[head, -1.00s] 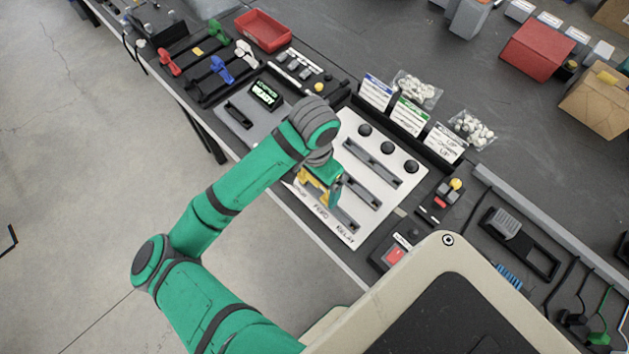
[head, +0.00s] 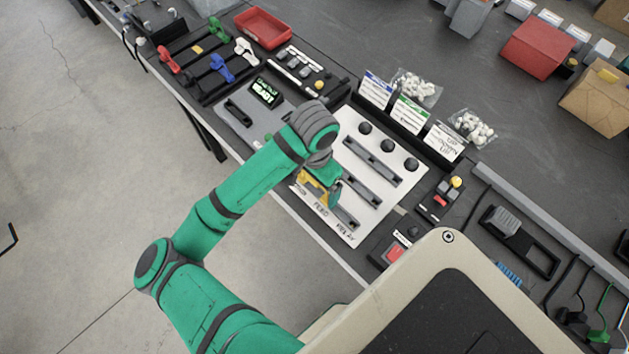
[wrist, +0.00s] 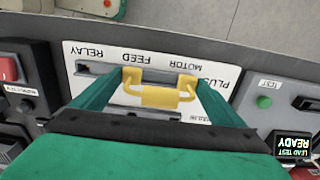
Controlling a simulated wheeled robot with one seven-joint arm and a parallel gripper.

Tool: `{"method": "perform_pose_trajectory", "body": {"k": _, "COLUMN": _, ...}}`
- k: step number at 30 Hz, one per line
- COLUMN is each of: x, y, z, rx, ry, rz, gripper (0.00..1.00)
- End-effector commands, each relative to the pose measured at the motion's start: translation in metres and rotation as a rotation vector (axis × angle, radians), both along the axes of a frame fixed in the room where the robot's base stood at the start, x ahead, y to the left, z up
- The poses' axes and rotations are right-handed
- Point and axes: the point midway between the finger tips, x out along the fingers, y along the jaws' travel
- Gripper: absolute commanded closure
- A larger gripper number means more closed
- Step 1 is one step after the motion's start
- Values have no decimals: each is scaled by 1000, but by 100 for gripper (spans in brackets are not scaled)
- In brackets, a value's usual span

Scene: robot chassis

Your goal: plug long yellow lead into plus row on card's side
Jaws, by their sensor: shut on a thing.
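My gripper (wrist: 160,85) is shut on the yellow lead (wrist: 160,97), which spans between the fingertips in the wrist view. The lead also shows in the head view (head: 312,188), partly hidden by the gripper. The gripper is over the near, left part of the white card (head: 396,188). In the wrist view the card's edge labels read upside down: RELAY, FEED, MOTOR and PLUS (wrist: 210,83). The lead appears in front of the FEED and MOTOR area. The fingers cover part of the card, and I cannot tell whether the lead touches it.
A black rack (head: 207,88) with coloured handles stands at upper left, near a red tray (head: 263,28). A lead test display (head: 266,92) is left of the card. Label cards (head: 410,112) and bags of white pieces (head: 415,88) lie behind. A red-button box (head: 394,252) is at right.

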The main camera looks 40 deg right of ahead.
Motion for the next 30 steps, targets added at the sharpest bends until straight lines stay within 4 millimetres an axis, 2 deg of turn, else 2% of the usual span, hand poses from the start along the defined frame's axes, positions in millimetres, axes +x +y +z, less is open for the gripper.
{"method": "perform_pose_trajectory", "body": {"k": 12, "x": 0, "y": 0, "z": -9, "rx": 1, "ry": 0, "rz": -1, "gripper": 30}}
{"method": "perform_pose_trajectory", "body": {"k": 13, "x": 0, "y": 0, "z": -9, "rx": 2, "ry": 0, "rz": -1, "gripper": 2}}
{"method": "perform_pose_trajectory", "body": {"k": 14, "x": 0, "y": 0, "z": -9, "rx": 1, "ry": 0, "rz": -1, "gripper": 0}}
{"method": "perform_pose_trajectory", "body": {"k": 23, "x": -1, "y": -1, "z": -6, "rx": 1, "ry": 0, "rz": -3, "gripper": 0}}
{"method": "perform_pose_trajectory", "body": {"k": 26, "x": 0, "y": -1, "z": 4, "rx": 1, "ry": -1, "rz": -2, "gripper": 0}}
{"method": "perform_pose_trajectory", "body": {"k": 30, "x": 1, "y": 0, "z": 27, "rx": 2, "ry": -4, "rz": -4, "gripper": 0}}
